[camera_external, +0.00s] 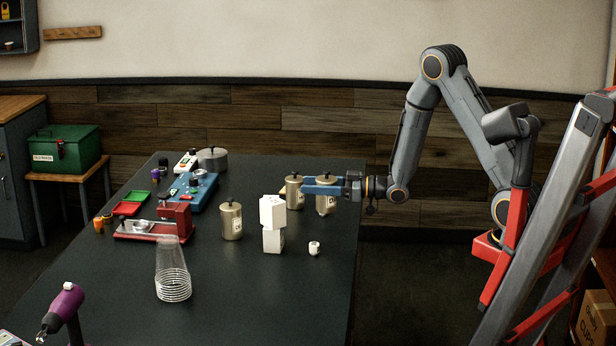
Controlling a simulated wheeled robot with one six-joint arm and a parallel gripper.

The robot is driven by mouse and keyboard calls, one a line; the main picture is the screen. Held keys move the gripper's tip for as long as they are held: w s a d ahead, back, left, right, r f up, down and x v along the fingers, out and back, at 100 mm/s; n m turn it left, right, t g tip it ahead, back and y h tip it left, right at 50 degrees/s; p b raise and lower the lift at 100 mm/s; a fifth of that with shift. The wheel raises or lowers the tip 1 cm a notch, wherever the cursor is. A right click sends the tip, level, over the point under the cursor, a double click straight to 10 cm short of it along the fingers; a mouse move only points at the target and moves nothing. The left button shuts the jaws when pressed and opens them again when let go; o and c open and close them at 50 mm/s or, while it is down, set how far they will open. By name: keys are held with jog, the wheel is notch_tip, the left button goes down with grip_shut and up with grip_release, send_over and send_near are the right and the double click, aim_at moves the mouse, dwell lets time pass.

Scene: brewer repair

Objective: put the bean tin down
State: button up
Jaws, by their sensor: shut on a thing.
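Three metallic brown bean tins with dark lid knobs show in the external view. My gripper (314,186) reaches in from the right with its blue fingers level. It is shut on the rightmost bean tin (326,206), which is upright near the table's right edge. The fingers hide part of the upper tin. I cannot tell whether its base touches the table. A second tin (293,194) stands just left of it, close to the fingertips. A third tin (231,223) stands further left on the dark table (300,290).
White stacked boxes (272,240) and a small white jar (314,248) stand in front of the tins. Clear stacked cups (171,275), a red machine (165,222) and a blue machine (192,190) are further left. The table's front right is clear. A red-and-grey ladder-like frame (550,210) is at right.

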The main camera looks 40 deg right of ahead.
jog(key=d+f+m+t+h, duration=0.1)
jog(key=d+f, duration=0.1)
jog(key=d, duration=0.3)
jog(key=d+f+m+t+h, duration=0.1)
jog(key=d+f+h, duration=0.1)
jog(key=d, duration=0.3)
jog(key=s+d+f+m+t+h, duration=0.1)
jog(key=d+m+h, duration=0.1)
jog(key=d, duration=0.3)
jog(key=shift+d+f+t, duration=0.25)
jog(key=shift+f+t, duration=0.15)
jog(key=s+d+f+m+h, duration=0.2)
jog(key=d+f+h, duration=0.1)
jog(key=d+f, duration=0.25)
notch_tip(320, 180, up, 19)
jog(key=w+a+n+g+y, duration=0.2)
jog(key=a+n+y, duration=0.15)
jog(key=a, duration=0.75)
jog(key=w+a+n+g+y, duration=0.1)
jog(key=a+n+g+y, duration=0.3)
jog(key=a, duration=0.6)
notch_tip(320, 180, down, 6)
jog(key=shift+r+m+t+y, duration=0.25)
jog(key=shift+m+t, duration=0.5)
jog(key=shift+t, duration=0.35)
